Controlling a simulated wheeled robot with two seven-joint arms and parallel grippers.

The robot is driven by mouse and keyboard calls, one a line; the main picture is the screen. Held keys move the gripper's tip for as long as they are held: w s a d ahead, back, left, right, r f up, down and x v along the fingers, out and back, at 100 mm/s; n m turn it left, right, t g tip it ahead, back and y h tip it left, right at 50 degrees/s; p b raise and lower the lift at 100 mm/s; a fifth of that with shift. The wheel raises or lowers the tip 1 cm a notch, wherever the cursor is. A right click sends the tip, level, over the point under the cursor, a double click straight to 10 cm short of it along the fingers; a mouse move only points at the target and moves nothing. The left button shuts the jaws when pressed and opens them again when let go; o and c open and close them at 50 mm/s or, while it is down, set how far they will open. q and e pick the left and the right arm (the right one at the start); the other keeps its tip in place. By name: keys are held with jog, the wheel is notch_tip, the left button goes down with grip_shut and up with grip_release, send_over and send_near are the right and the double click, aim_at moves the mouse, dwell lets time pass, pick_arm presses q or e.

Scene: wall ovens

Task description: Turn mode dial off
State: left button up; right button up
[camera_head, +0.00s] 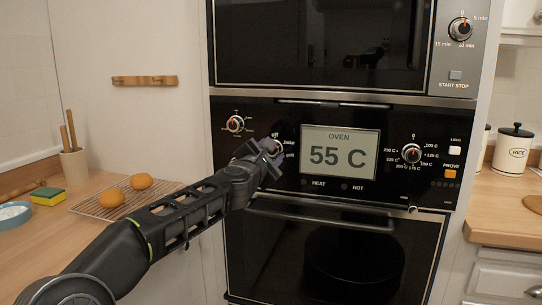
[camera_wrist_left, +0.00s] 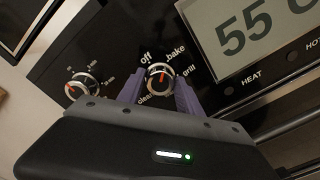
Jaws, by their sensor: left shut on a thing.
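The mode dial (camera_wrist_left: 160,77) is a silver knob with an orange-red mark on the black oven panel. The labels off, bake, grill and clean stand around it; the exact setting is hard to read. In the head view the dial (camera_head: 278,147) is partly hidden by my left gripper (camera_head: 269,149). The purple fingers of my left gripper (camera_wrist_left: 159,82) stand on either side of the dial in the wrist view and are shut on it. My right gripper is in neither view.
A timer dial (camera_wrist_left: 80,84) sits left of the mode dial, and a display (camera_head: 340,153) reading 55 C sits right of it. A temperature dial (camera_head: 411,153) is farther right. The oven door handle (camera_head: 320,218) runs below. A rack with buns (camera_head: 125,197) lies on the left counter.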

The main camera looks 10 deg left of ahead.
pick_arm(q)
jog(key=shift+n+b, duration=1.25)
jog(key=shift+n, duration=3.55)
jog(key=o, duration=1.4)
jog(key=shift+s, duration=0.1)
jog(key=s+b, duration=0.1)
jog(key=s, duration=0.1)
jog(key=s+b, duration=0.1)
jog(key=s, duration=0.4)
jog(key=shift+s+a+b, duration=0.25)
jog(key=shift+b, duration=0.15)
